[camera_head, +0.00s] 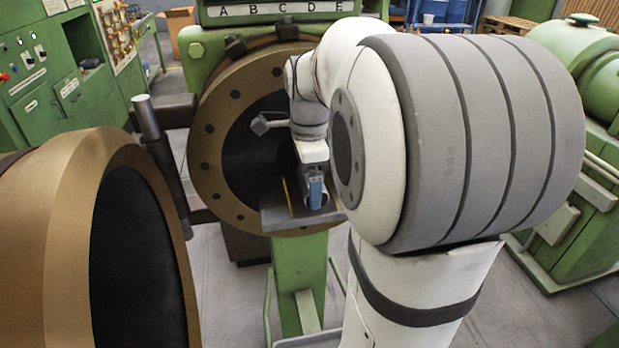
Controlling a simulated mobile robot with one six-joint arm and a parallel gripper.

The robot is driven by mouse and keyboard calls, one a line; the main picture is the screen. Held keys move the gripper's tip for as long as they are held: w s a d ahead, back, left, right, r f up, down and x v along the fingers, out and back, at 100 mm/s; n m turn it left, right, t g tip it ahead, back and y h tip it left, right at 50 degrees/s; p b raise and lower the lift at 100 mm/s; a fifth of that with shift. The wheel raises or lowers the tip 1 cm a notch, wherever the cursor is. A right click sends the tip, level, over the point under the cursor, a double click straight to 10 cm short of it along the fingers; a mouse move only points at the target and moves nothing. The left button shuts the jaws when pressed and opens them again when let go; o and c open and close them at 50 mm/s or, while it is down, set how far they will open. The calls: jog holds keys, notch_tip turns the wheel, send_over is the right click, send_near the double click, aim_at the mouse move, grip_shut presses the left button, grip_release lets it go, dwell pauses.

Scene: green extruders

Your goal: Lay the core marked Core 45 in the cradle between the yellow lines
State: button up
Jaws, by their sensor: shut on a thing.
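My gripper (315,187) is at the end of my white arm, over the grey cradle plate (276,217) in front of the round machine opening. It is shut on a small, partly hidden thing, which looks like a core, with its lower end close to the plate. I cannot read a Core 45 mark, and I cannot tell whether the core touches the plate. One yellow line (287,196) shows on the plate, left of the gripper. My arm hides the plate's right side and any second line there.
A bronze flanged ring (208,150) surrounds the dark opening behind the cradle. A large bronze door (70,200) stands open at left, with a grey handle bar (146,115) beside it. A green stand (297,272) carries the plate. Green machinery (560,228) is at right.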

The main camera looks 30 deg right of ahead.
jog(key=shift+f, duration=0.15)
jog(key=o, duration=1)
jog(key=shift+c, duration=0.2)
notch_tip(320, 180, up, 12)
jog(key=s+a+f+n+t, duration=0.1)
jog(key=s+a+f+n, duration=0.5)
jog(key=f+n, duration=0.2)
jog(key=s+a+f+n+t, duration=0.2)
jog(key=s+a+f+n, duration=0.3)
jog(key=n, duration=0.8)
notch_tip(320, 180, down, 3)
jog(key=shift+s+a+f, duration=0.15)
jog(key=shift+s+a, duration=0.25)
jog(key=shift+s, duration=0.4)
